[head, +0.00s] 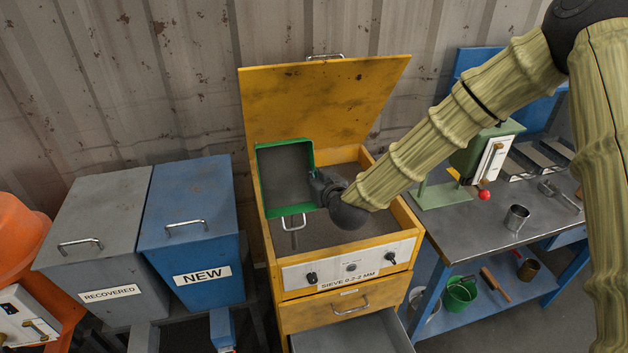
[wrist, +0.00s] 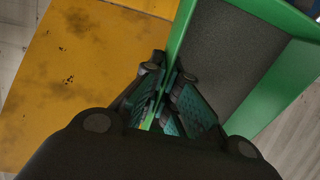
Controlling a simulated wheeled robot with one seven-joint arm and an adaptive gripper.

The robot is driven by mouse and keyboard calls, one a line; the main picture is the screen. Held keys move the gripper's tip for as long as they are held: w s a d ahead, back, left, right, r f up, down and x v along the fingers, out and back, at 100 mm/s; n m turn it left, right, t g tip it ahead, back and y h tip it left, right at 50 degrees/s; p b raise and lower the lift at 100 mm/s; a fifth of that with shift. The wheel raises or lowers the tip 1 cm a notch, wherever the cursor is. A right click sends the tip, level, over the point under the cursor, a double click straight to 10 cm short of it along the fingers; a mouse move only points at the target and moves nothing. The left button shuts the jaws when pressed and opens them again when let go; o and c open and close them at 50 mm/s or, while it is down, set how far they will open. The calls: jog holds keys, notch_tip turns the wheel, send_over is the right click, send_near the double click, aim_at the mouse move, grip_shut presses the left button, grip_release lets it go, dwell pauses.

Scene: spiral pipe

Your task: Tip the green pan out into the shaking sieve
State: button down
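The green pan (head: 286,176) hangs tilted over the left part of the shaking sieve, its open side towards the head camera. Its inside is speckled grey; I cannot tell whether that is bare floor or a layer of material. A pale wire handle (head: 293,221) shows at its lower edge. My gripper (head: 322,188) is shut on the pan's right wall; the wrist view shows the fingers (wrist: 170,92) pinching the green rim (wrist: 179,45). The yellow shaking sieve (head: 408,222) has its lid (head: 325,98) raised, and a grey surface (head: 328,233) shows inside.
A grey RECOVERED bin (head: 100,215) and a blue NEW bin (head: 190,215) stand closed at left. An open drawer (head: 350,335) juts out below the sieve. A workbench (head: 470,235) with a metal cup (head: 516,217) stands at right. A corrugated wall is behind.

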jog(key=shift+s+d+f+t+y+b, duration=0.2)
jog(key=shift+s+t+b, duration=0.3)
jog(key=shift+b, duration=1.2)
jog(key=shift+s+d+t+y+b, duration=0.1)
jog(key=shift+s+t+y+b, duration=0.4)
jog(key=shift+b, duration=1.25)
jog(key=shift+s+d+f+t+b, duration=0.1)
jog(key=shift+s+t+b, duration=0.4)
jog(key=shift+b, duration=1.2)
jog(key=shift+s+d+t+y+b, duration=0.3)
jog(key=shift+t+b, duration=0.4)
jog(key=shift+b, duration=1.1)
jog(key=shift+s+d+t+y+b, duration=0.15)
jog(key=shift+s+t+b, duration=0.4)
jog(key=shift+b, duration=1.25)
jog(key=shift+s+f+n+t+y+b, duration=0.15)
jog(key=shift+s+n+t+y+b, duration=0.45)
jog(key=shift+b, duration=1.6)
jog(key=shift+s+d+f+t+y+b, duration=0.25)
jog(key=shift+s+t+b, duration=0.35)
jog(key=shift+b, duration=1.55)
jog(key=shift+s+d+f+t+y+b, duration=0.25)
jog(key=shift+t+b, duration=0.5)
jog(key=shift+b, duration=1.4)
